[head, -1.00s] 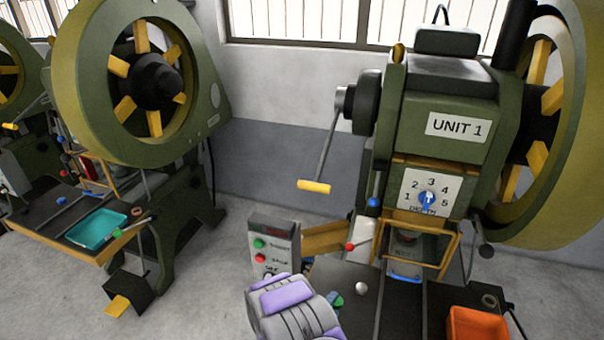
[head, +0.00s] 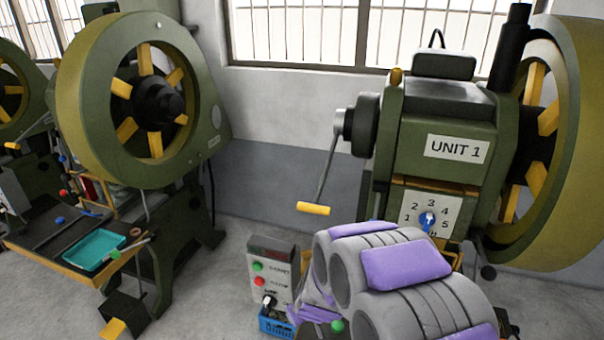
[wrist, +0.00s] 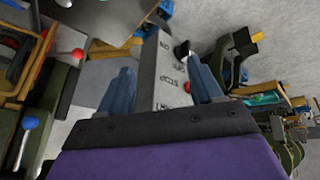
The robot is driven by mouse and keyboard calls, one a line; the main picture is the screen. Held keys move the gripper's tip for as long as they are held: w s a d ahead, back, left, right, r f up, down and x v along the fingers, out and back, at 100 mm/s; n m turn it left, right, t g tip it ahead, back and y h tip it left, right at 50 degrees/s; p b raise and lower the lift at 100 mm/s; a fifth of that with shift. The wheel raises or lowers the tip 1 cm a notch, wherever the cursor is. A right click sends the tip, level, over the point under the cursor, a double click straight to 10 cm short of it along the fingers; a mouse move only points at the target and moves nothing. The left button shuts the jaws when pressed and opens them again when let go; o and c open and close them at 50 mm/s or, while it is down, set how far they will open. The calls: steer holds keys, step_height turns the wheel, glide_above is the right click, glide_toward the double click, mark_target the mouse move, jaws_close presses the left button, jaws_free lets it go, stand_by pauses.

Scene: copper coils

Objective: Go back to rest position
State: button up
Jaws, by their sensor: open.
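My gripper (wrist: 161,82) is open, with its two blue fingers apart and nothing visible between them. In the wrist view the control box (wrist: 170,68), with its buttons, shows beyond and between the fingers; I cannot tell how far off it is. In the head view my grey and purple arm fills the lower right, in front of the UNIT 1 press (head: 457,105). My fingers are not clearly visible there. The arm hides the press's lower part and its work table.
The control box (head: 283,258) stands left of my arm, with a blue crate (head: 275,325) below it. Another green press (head: 70,90) stands at left, with a teal tray (head: 95,249) on its table. Open grey floor (head: 205,290) lies between the presses.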

steer(key=s+d+r+m+g, duration=0.2)
steer(key=s+d+r, duration=0.2)
steer(key=s, duration=0.7)
steer(key=s+d+r+m+g+h, duration=0.1)
steer(key=s+d+r, duration=0.4)
steer(key=s, duration=0.7)
steer(key=s+d+r+m+g, duration=0.3)
steer(key=s+r, duration=0.4)
steer(key=s, duration=0.5)
steer(key=shift+s+d+r+g+h, duration=0.2)
steer(key=shift+d+r+g+h, duration=0.15)
steer(key=shift+d+g, duration=0.45)
steer(key=shift+d, duration=0.1)
